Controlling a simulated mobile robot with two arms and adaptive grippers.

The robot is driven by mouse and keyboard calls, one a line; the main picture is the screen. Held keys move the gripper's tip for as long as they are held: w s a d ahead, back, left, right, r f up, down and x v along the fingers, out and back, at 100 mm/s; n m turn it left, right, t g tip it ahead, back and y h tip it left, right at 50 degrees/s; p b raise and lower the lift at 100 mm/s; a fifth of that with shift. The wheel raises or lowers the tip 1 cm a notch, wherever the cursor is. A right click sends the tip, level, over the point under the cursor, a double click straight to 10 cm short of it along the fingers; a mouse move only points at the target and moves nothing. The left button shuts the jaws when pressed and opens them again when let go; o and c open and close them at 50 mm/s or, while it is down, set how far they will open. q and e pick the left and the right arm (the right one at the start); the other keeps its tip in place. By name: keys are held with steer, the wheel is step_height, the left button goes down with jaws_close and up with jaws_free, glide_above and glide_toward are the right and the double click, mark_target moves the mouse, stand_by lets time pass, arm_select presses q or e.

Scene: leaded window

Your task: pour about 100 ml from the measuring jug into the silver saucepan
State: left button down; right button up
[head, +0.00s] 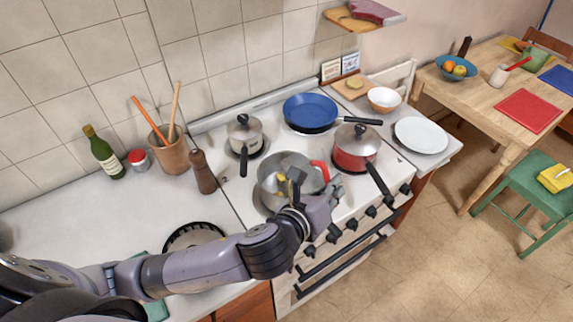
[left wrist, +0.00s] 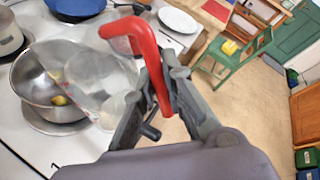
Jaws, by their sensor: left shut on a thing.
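The silver saucepan (head: 268,190) stands open on the front left of the stove. It also shows in the left wrist view (left wrist: 30,78), with something small and yellowish at its bottom. The clear measuring jug (left wrist: 100,75) has a red handle, which also shows in the head view (head: 321,171). My left gripper (left wrist: 160,95) is shut on this handle, just right of the saucepan (head: 308,200). The jug's body overlaps the saucepan's right side and looks tilted toward it. I see no stream; the liquid level is unclear. My right gripper is out of view.
A lidded steel pot (head: 246,133), a blue frying pan (head: 310,112) and a red lidded pot (head: 354,150) stand close by on the stove. A pepper mill (head: 203,172) and a utensil crock (head: 172,152) are on the left counter. A white plate (head: 421,135) lies right.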

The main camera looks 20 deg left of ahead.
mark_target(320, 185)
arm_select(q)
steer(key=shift+w+a+r, duration=0.2)
steer(key=shift+r, duration=0.6)
steer(key=shift+w+a+n+g, duration=0.1)
steer(key=shift+n+g, duration=0.2)
steer(key=shift+g, duration=0.1)
steer(key=shift+w+a+r+n+g+h+p, duration=0.3)
steer(key=shift+n+h+p, duration=0.1)
steer(key=shift+h, duration=0.1)
steer(key=shift+w+a+f, duration=0.15)
steer(key=shift+a, duration=0.1)
steer(key=shift+w+a+f+n+g, duration=0.3)
steer(key=shift+w+f+n+g, duration=0.05)
steer(key=shift+n+g, duration=0.15)
steer(key=shift+w+a+h, duration=0.15)
steer(key=shift+a+h, duration=0.05)
steer(key=shift+h, duration=0.2)
stand_by(0.3)
